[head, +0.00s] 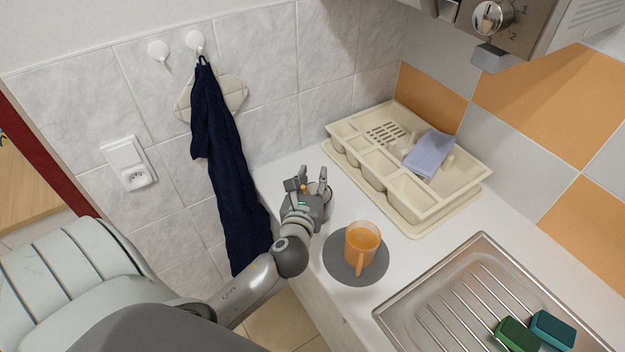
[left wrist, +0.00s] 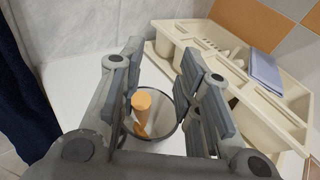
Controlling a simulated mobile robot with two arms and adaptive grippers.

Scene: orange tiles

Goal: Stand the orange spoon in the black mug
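The orange spoon (left wrist: 142,104) stands in a round mug (left wrist: 165,114) with a dark rim and a pale inside, in the left wrist view. One end of the spoon points up toward the camera. In the head view the mug (head: 326,192) is mostly hidden behind my left gripper (head: 312,182), and only a bit of orange shows between the fingers. My left gripper, also in the left wrist view (left wrist: 164,68), is open, with its fingers apart on either side of the spoon and not visibly touching it. My right gripper is out of view.
An orange mug (head: 362,243) stands on a round grey mat (head: 341,262) nearby. A cream dish rack (head: 365,165) with a lilac cloth (head: 428,153) stands behind. A metal sink drainer (head: 440,290) with sponges is at right. A navy towel (head: 222,165) hangs by the wall.

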